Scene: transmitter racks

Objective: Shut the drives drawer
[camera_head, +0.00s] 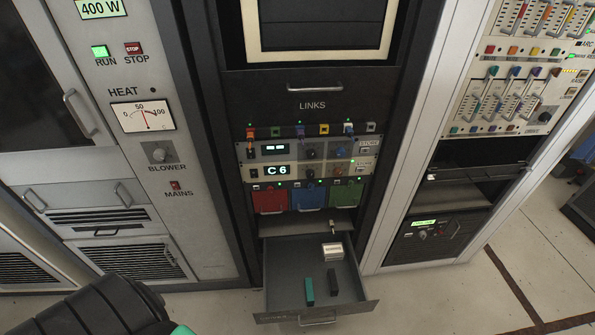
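The drawer (290,268) at the bottom of the middle rack stands open, pulled out toward me. Its front panel carries a metal handle (317,321) near the picture's bottom edge. Inside lie a teal stick-shaped item (309,290), a dark stick-shaped item (333,281) and a small pale box (332,251). The drawer's label is too faint to read. Neither of my grippers is in view. A dark, ribbed part with a green patch fills the lower left corner, and no fingers show on it.
Above the drawer are a shelf, red, blue and green fronted bays (308,197), and panels with displays. A closed drawer marked LINKS (312,88) sits higher. Grey cabinets stand at left, a fader rack (512,75) at right. Floor (450,290) right of the drawer is clear.

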